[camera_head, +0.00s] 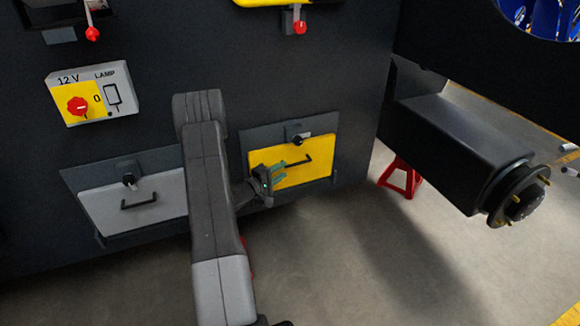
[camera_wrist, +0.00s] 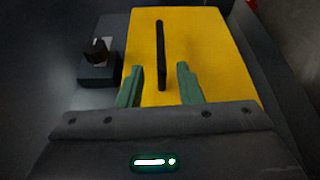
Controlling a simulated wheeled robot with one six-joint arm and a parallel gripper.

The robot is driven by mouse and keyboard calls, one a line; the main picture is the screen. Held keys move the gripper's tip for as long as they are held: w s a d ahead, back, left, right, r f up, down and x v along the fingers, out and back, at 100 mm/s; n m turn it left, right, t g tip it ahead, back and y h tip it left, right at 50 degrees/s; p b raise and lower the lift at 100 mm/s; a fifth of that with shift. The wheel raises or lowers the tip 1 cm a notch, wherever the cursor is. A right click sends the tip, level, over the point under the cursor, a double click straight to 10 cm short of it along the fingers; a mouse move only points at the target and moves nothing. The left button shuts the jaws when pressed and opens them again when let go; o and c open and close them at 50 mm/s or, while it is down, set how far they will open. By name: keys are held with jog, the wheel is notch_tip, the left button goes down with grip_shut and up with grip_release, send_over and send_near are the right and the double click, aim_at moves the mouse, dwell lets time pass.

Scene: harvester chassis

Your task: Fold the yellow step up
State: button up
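The yellow step (camera_head: 312,172) is a yellow panel with a black bar handle (camera_head: 297,162), at the dark chassis wall right of my arm. It appears to stand close against its dark backing plate; its exact tilt is hard to tell. A black knob (camera_head: 297,139) sits just above it. My gripper (camera_head: 281,169) is at the left part of the panel, near the handle. In the wrist view the yellow step (camera_wrist: 206,30) fills the middle, and my gripper (camera_wrist: 158,69) has its teal fingers apart, either side of the handle's near end (camera_wrist: 161,55), with gaps. The knob (camera_wrist: 97,50) is at left.
A grey panel (camera_head: 160,207) with its own knob and handle is left of my arm. A 12 V lamp box (camera_head: 93,94) with a red switch is above it. A red stand (camera_head: 402,177) and a dark axle (camera_head: 455,150) are at right. The floor before them is clear.

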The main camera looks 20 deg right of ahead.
aim_at(293, 165)
jog(key=v, duration=0.7)
jog(key=x, duration=1.4)
jog(key=shift+s, duration=0.1)
jog(key=shift+s+a, duration=0.1)
jog(key=shift+s, duration=0.05)
jog(key=shift+a, duration=0.1)
